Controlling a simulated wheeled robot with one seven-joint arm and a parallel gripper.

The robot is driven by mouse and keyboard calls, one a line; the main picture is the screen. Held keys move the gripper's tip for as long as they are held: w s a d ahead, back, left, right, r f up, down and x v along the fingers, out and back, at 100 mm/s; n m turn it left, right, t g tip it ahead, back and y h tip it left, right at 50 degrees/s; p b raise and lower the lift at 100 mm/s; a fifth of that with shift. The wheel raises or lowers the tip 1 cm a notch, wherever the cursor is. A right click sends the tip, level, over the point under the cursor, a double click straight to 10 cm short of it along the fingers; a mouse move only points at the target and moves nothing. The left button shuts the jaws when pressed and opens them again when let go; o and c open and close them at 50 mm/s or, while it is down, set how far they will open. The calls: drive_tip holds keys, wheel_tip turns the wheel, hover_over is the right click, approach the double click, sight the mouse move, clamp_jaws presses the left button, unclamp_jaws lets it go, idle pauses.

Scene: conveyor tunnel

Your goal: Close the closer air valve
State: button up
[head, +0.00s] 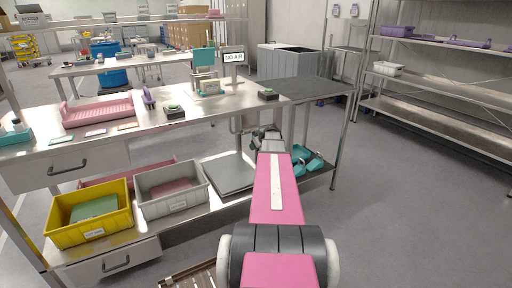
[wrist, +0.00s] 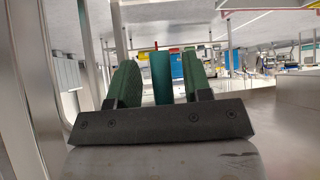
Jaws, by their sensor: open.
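My gripper (head: 266,134) is at the front edge of the metal workbench, below and right of the "NO AIR" sign (head: 234,57). In the wrist view my gripper (wrist: 158,66) shows two green finger pads standing apart. A teal upright shape (wrist: 161,78) appears between the pads; I cannot tell whether it is near them or far behind. A small red piece shows just above it. I cannot make out an air valve for certain in either view; my arm and the bench edge hide part of the area around my gripper.
The workbench (head: 205,119) holds a pink tray (head: 98,112) and small items. A yellow bin (head: 90,213) and a grey bin (head: 172,189) stand on its lower shelf. Teal items (head: 307,160) lie below the dark-topped table (head: 312,91). The floor at right is clear.

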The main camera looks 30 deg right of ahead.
drive_tip(key=v, duration=1)
drive_tip(key=shift+s, duration=0.2)
